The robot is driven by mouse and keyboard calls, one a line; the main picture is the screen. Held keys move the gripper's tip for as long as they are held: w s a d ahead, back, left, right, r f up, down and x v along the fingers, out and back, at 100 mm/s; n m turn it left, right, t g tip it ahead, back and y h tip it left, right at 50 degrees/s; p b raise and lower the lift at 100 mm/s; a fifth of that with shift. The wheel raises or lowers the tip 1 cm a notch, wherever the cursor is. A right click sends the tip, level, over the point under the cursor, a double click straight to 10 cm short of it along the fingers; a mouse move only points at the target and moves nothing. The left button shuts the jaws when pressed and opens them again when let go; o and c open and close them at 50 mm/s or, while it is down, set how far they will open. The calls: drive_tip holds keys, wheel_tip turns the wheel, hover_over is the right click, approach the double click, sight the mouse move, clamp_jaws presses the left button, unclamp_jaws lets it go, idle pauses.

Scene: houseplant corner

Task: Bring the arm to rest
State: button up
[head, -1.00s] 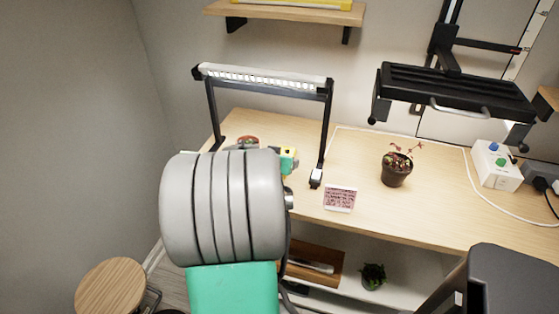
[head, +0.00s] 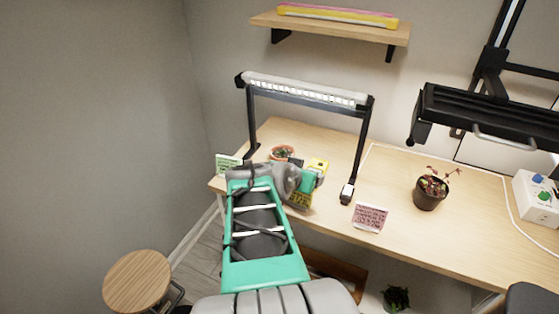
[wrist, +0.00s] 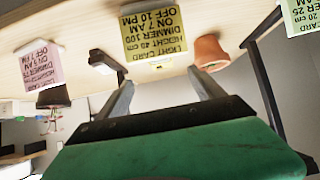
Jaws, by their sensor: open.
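My gripper (wrist: 162,90) is open in the wrist view, with its two grey fingers apart and nothing between them. A yellow-green light card (wrist: 153,36) stands just past the fingertips, apparently apart from them. A terracotta pot (wrist: 208,51) is close to the right finger. In the head view my green and grey arm reaches forward to the left end of the desk. My wrist hides most of the gripper there, and the yellow card (head: 299,201) shows only partly beside it.
A grow-light frame (head: 308,93) stands over the desk (head: 395,200) close to my wrist. A pink card (head: 370,217), a dark potted plant (head: 428,193) and a black lamp (head: 480,115) are to the right. A round stool (head: 137,281) stands at left; floor shows beside it.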

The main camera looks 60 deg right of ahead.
drive_tip(key=w+a+r+n+t+y+p, duration=0.3)
drive_tip(key=w+a+n+y+p, duration=0.3)
drive_tip(key=w+a, duration=0.8)
drive_tip(key=s+a+r+n+y+p, duration=0.1)
drive_tip(key=a+n, duration=0.4)
drive_tip(key=a, duration=0.8)
drive_tip(key=s+a+r+n+g+y+p, duration=0.1)
drive_tip(key=a+n+y, duration=0.2)
drive_tip(key=a, duration=0.9)
drive_tip(key=shift+s+a+r+n+p, duration=0.3)
drive_tip(key=shift+s+a+r+n, duration=0.1)
drive_tip(key=shift+n, duration=0.8)
drive_tip(key=shift+d, duration=0.15)
